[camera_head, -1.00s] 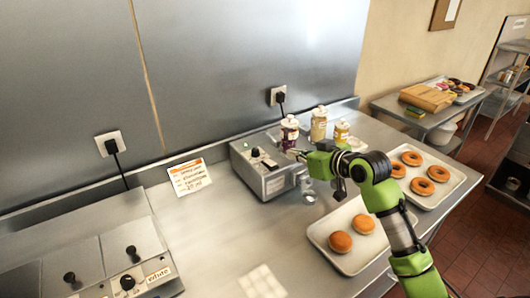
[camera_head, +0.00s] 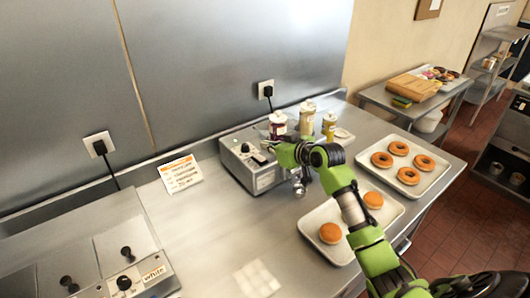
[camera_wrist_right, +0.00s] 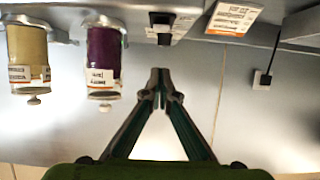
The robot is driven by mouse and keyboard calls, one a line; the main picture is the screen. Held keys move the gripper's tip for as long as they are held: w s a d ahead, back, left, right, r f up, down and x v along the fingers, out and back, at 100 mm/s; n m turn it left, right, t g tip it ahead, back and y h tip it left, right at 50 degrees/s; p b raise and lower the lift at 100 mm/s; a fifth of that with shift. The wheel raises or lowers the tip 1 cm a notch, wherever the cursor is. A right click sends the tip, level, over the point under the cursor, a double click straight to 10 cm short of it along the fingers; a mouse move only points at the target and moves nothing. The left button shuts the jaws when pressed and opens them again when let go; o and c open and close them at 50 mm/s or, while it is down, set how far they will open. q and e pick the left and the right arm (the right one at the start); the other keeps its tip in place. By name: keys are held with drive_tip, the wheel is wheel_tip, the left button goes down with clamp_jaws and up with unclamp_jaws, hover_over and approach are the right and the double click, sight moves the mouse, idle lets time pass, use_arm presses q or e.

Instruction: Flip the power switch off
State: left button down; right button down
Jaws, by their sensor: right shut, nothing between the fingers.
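The metal machine box (camera_head: 236,166) stands on the counter against the back wall. On its top are a dark round knob (camera_head: 245,147) and a dark switch (camera_head: 260,158) to its right. My right gripper (camera_head: 267,146) is above the box, close behind the switch, with its arm coming in from the right. In the right wrist view the gripper (camera_wrist_right: 160,76) is shut and empty, its tips pointing toward a dark switch-like part (camera_wrist_right: 163,22) with a visible gap in the picture. Whether the switch is on or off cannot be told. My left gripper is not in view.
Doughnut trays (camera_head: 313,218) (camera_head: 441,178) lie to the right. A labelled card (camera_head: 181,174) and a control unit (camera_head: 142,278) are left.

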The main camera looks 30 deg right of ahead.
sight(260, 158)
drive_tip(key=p+x, duration=0.1)
drive_tip(key=x, duration=0.1)
drive_tip(key=shift+w+a+f, duration=0.1)
drive_tip(key=shift+w+f, duration=0.1)
drive_tip(key=shift+f, duration=0.15)
drive_tip(key=shift+s+f+p, duration=0.2)
drive_tip(key=shift+f+p, duration=0.15)
drive_tip(key=shift+f, duration=0.85)
drive_tip(key=shift+s+f, duration=0.25)
drive_tip(key=shift+f, duration=0.25)
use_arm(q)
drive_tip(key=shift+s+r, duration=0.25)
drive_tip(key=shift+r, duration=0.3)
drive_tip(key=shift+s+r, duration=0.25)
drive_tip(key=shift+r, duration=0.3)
use_arm(e)
drive_tip(key=shift+w, duration=0.1)
